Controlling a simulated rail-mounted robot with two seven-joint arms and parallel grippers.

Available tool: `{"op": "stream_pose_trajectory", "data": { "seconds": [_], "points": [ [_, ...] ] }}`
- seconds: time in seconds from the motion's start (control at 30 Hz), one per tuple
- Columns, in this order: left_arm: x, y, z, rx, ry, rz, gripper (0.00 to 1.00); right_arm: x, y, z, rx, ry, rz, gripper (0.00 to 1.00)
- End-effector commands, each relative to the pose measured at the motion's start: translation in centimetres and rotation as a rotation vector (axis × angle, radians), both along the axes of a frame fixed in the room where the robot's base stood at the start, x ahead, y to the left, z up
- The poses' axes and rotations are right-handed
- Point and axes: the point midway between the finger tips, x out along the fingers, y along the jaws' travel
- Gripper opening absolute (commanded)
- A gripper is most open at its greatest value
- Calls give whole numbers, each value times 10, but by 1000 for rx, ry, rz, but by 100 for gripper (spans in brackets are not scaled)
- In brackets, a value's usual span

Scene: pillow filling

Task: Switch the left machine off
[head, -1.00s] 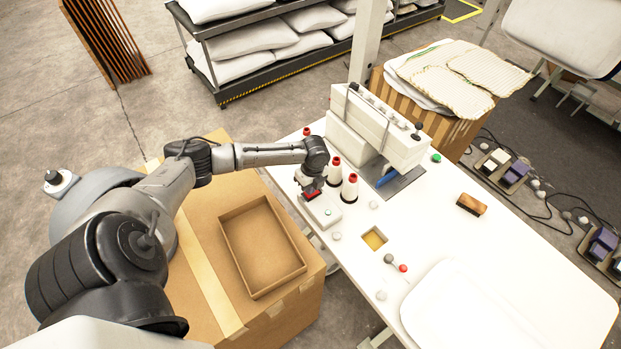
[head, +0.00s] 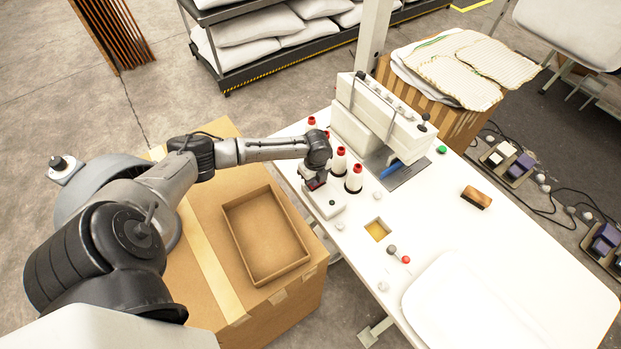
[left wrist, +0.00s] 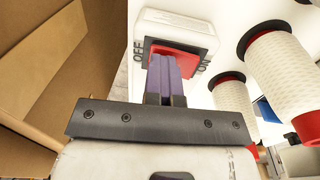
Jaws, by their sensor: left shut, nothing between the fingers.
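The sewing machine (head: 385,118) stands at the back of the white table. In front of it, beside the thread cones, lies a white switch box (head: 328,205). Its small round lamp (head: 332,202) looks dark. In the left wrist view the box (left wrist: 178,22) has a red rocker (left wrist: 190,58) between the words OFF, on the left, and ON, on the right. My left gripper (head: 313,184) is shut and empty, its purple fingertips (left wrist: 163,62) over the rocker, nearer OFF. I cannot tell whether they touch it. My right gripper is out of view.
Thread cones (head: 354,178) with red tops stand close to the right of my gripper. A shallow cardboard tray (head: 235,225) sits on a carton to the left. A wooden brush (head: 476,197) and a white pillow (head: 465,305) lie on the table. The table's middle right is clear.

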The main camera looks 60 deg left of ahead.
Motion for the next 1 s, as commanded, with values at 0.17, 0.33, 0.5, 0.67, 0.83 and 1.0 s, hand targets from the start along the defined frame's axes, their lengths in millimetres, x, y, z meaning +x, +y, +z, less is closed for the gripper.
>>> {"op": "stream_pose_trajectory", "data": {
  "seconds": [0.17, 0.33, 0.5, 0.67, 0.83, 1.0],
  "points": [
    [0, 2, -3, 5, 6, 2, 0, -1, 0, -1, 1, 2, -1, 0],
    [7, 2, -1, 6, 5, 2, 0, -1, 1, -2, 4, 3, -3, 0],
    [13, 3, 1, 5, 1, 3, 0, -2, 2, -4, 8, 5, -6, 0],
    [14, 3, 2, 4, 3, 2, 0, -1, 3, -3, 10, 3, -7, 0],
    [14, 2, 3, 3, 3, 1, 0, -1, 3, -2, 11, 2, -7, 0],
    [14, 3, 13, 3, 3, 2, 0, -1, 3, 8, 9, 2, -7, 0]
  ]
}}
